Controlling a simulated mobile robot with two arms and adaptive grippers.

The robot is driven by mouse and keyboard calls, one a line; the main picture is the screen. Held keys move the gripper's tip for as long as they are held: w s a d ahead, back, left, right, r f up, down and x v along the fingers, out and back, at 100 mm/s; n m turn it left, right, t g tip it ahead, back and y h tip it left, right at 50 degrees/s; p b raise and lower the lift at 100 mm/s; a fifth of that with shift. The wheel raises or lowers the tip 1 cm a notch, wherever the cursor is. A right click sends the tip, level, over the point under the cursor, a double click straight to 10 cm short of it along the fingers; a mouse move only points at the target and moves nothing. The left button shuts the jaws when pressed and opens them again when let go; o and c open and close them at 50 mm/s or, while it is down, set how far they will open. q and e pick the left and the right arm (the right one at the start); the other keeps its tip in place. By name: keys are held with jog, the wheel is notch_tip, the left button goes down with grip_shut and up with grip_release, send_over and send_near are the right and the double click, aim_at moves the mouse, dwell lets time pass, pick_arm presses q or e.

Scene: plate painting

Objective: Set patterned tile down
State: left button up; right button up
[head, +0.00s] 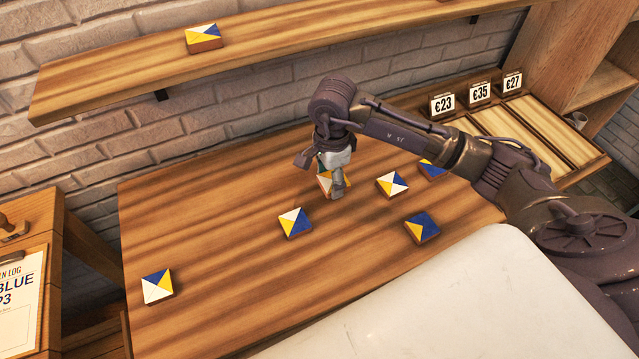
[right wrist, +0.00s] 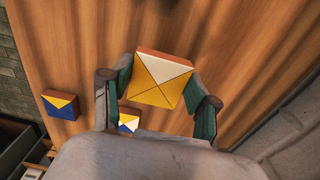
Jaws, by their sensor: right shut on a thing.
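My right gripper (head: 337,188) points down over the wooden table and is shut on a patterned tile (head: 325,181). The right wrist view shows this held tile (right wrist: 161,82) between the two green-padded fingers, its top in yellow and white triangles. The gripper hides part of it in the head view. I cannot tell whether its underside touches the table. Other tiles in blue, yellow and white lie on the table: one left of the gripper (head: 295,222), one to its right (head: 391,184), one partly behind my arm (head: 432,169), one near the front (head: 421,228) and one far left (head: 157,286). My left gripper is out of view.
The wooden table (head: 220,220) has bare room at the left. A wall shelf (head: 120,75) holds another tile (head: 203,37). A wooden tray (head: 545,128) with price cards (head: 480,93) stands at the right. A clipboard (head: 22,305) is at the left edge.

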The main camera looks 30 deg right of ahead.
jog(key=s+d+r+b, duration=0.1)
jog(key=s+d+r, duration=0.3)
jog(key=s, duration=0.3)
jog(key=shift+s+d+r+b, duration=0.15)
jog(key=shift+s+r+b, duration=0.25)
jog(key=shift+r, duration=0.3)
jog(key=shift+w, duration=0.1)
